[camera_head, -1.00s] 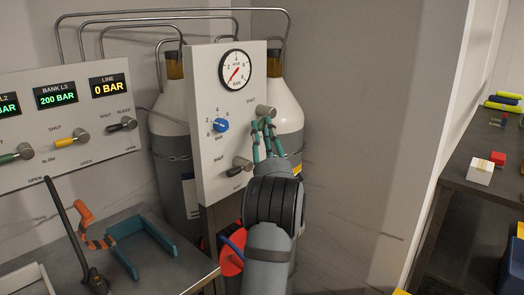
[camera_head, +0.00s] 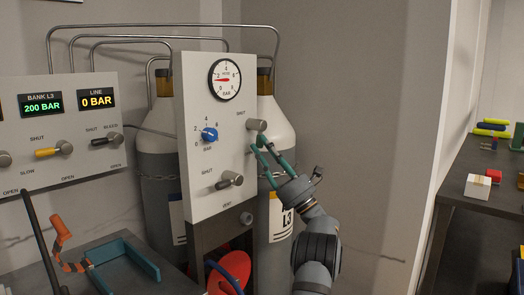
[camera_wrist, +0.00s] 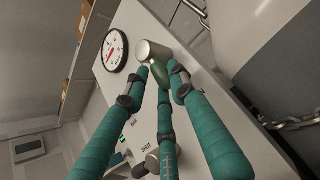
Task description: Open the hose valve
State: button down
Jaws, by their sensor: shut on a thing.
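The hose valve (camera_head: 257,125) is a round metal knob with a green lever, high on the right side of the white panel, below a "SHUT" label. In the wrist view the knob (camera_wrist: 152,52) faces me, and its short green lever (camera_wrist: 159,76) lies among my teal fingers. My gripper (camera_head: 257,142) reaches up from the lower right and is shut on the lever. It also shows in the wrist view (camera_wrist: 163,78). The fingers partly hide the lever and the label below the knob. The round gauge (camera_head: 224,80) above has its red needle pointing left.
Below on the panel are a blue dial (camera_head: 209,134) and a grey lever (camera_head: 230,180) marked "SHUT" and "VENT". Chained cylinders (camera_head: 275,131) stand close behind. A valve panel (camera_head: 60,128) is at left. A dark shelf (camera_head: 482,201) is at right; the wall between is clear.

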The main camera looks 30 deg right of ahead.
jog(key=shift+w+d+n+g+y, duration=0.15)
jog(key=shift+n+g+y, duration=0.2)
jog(key=shift+n+y, duration=0.25)
jog(key=shift+w+d+n+g+y, duration=0.15)
jog(key=shift+n+g+y, duration=0.25)
jog(key=shift+n, duration=0.4)
jog(key=shift+s+r, duration=0.1)
jog(key=c, duration=1.9)
grip_release()
jog(key=o, duration=0.3)
jog(key=shift+d, duration=0.15)
jog(key=shift+o, duration=0.2)
jog(key=shift+f, duration=0.2)
jog(key=v, duration=1.1)
jog(key=shift+f, duration=0.35)
jog(key=shift+s+d, duration=0.1)
jog(key=shift+d, duration=0.05)
